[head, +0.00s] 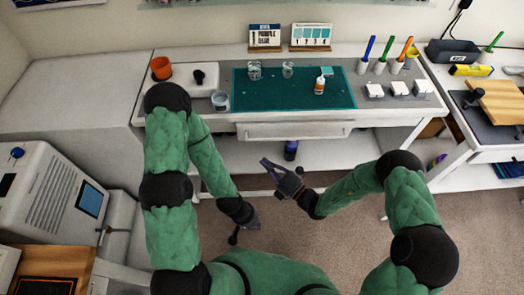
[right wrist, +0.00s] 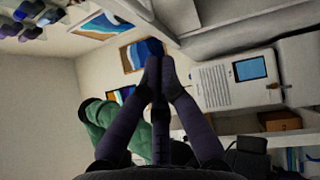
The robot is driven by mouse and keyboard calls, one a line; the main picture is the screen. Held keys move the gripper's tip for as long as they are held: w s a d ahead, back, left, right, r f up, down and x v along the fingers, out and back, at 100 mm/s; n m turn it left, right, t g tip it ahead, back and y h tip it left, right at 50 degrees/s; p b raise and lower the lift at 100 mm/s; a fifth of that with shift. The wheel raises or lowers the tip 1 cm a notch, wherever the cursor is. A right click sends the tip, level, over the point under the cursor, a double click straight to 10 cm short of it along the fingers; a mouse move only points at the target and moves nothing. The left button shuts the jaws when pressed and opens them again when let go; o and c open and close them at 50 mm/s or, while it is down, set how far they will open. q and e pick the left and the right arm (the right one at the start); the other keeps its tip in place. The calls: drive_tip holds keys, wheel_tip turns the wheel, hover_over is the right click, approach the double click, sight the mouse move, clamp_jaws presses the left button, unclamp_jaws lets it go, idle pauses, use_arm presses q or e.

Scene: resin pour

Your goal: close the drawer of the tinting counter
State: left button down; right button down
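The tinting counter (head: 225,118) stands across the middle of the head view, with a teal mat on top. Its drawer (head: 295,131) is a pale front with a long handle strip under the counter's front edge. No drawer inside shows, and the front looks flush or nearly so. My right gripper (head: 265,164) is in front of and below the drawer, apart from it. In the right wrist view its fingertips (right wrist: 159,66) meet with nothing between them. My left gripper (head: 233,238) hangs lower, over the floor, and its fingers are too small to read.
Jars, a bottle (head: 320,85), an orange cup (head: 161,68) and brushes stand on the counter. A dark bottle (head: 291,150) stands on the shelf below the drawer. A white machine (head: 50,195) is at left, a side bench (head: 455,140) at right. Carpet (head: 330,235) is clear in front.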

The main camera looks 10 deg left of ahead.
sight(254, 133)
drive_tip(key=w+a, duration=0.1)
drive_tip(key=w+a+b, duration=0.1)
drive_tip(key=w, duration=0.1)
drive_tip(key=w+a+r, duration=0.1)
drive_tip(key=w, duration=0.1)
drive_tip(key=shift+b, duration=0.4)
drive_tip(key=w, duration=0.2)
drive_tip(key=w+a, duration=0.1)
drive_tip(key=w, duration=0.1)
drive_tip(key=shift+a, duration=0.1)
drive_tip(key=shift+w+r, duration=0.1)
drive_tip(key=shift+w, duration=0.15)
